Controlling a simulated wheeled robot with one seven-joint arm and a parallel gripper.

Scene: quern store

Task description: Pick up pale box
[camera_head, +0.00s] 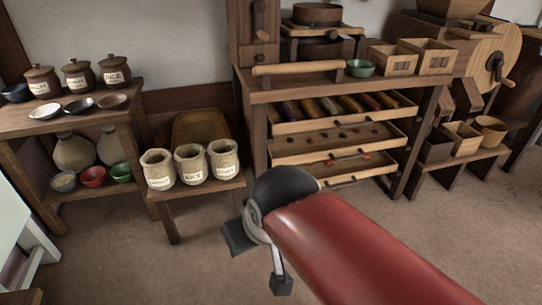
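Two pale wooden boxes stand side by side on top of the drawer cabinet: a left pale box (391,59) and a right pale box (428,56), both with dark marks on the front. Another small pale box (463,136) stands on the low bench at the right. I cannot tell which one the task names. My gripper (259,262) hangs over the floor in front of the cabinet, at the end of my red arm. Its two dark fingers are apart with nothing visible between them. It is well away from all the boxes.
The drawer cabinet (258,97) has several open drawers, a green bowl (360,68) and a rolling pin (298,68) on top. Three labelled sacks (190,165) stand on a small table. Shelves with jars and bowls (40,128) are at the left. The floor (450,230) at right is clear.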

